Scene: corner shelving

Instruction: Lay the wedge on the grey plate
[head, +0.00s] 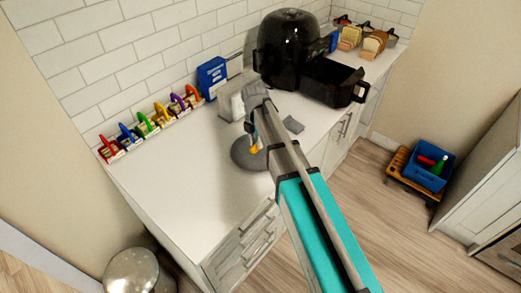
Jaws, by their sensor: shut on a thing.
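The grey plate (239,158) is a round, flat disc on the white counter, partly hidden by my arm. My gripper (253,144) points down over the plate and is shut on the wedge (255,150), a small yellow-orange piece at its fingertips. The wedge appears over the plate's right part. I cannot tell whether it touches the plate. My arm hides some of the gripper.
A black air fryer (288,48) with its drawer (331,82) pulled out stands behind. A blue box (212,77) and several coloured clip-like items (147,125) line the wall. The counter's left front is clear.

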